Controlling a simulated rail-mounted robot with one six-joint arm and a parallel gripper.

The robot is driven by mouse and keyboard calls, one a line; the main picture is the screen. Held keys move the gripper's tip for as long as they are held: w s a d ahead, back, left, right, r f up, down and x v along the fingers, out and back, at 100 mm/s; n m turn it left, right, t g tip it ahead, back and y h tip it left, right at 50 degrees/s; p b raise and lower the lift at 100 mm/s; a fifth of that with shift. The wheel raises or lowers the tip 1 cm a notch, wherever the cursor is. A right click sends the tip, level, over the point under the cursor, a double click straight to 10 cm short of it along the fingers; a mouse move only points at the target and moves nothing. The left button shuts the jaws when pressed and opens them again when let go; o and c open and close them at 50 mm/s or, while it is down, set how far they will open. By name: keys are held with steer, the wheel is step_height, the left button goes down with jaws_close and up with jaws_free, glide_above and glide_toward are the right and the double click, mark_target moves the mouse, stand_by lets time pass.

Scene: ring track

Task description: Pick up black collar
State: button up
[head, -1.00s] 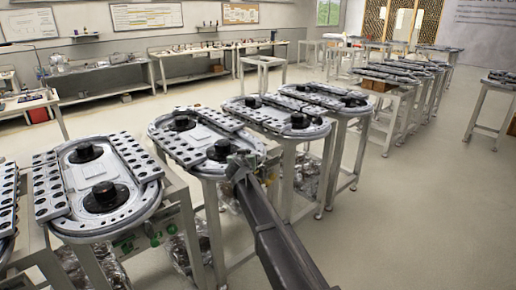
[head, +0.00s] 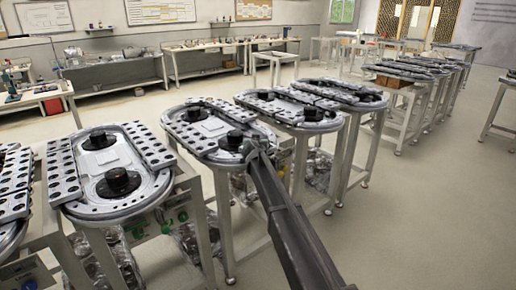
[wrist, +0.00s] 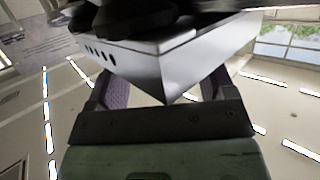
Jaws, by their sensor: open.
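Black collars sit on the oval ring tracks in the head view. One black collar (head: 232,140) is on the nearer end of the second ring track (head: 190,112), just left of my gripper (head: 257,150). Another black collar (head: 195,114) is farther along that track. The closest full track carries two more, a front collar (head: 118,182) and a rear collar (head: 98,139). In the wrist view my gripper's open fingers (wrist: 165,92) stand on either side of a grey metal block. Dark shapes (wrist: 140,15) fill the top; I cannot tell if they are a collar.
More track tables (head: 290,107) stand close behind and to the right. Perforated grey plates (head: 148,146) flank the collars. Workbenches (head: 215,58) line the back wall. The floor (head: 430,190) on the right is open.

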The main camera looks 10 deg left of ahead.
steer(key=shift+w, duration=0.15)
steer(key=c, duration=1.1)
step_height(320, 180, up, 20)
steer(key=p, duration=2)
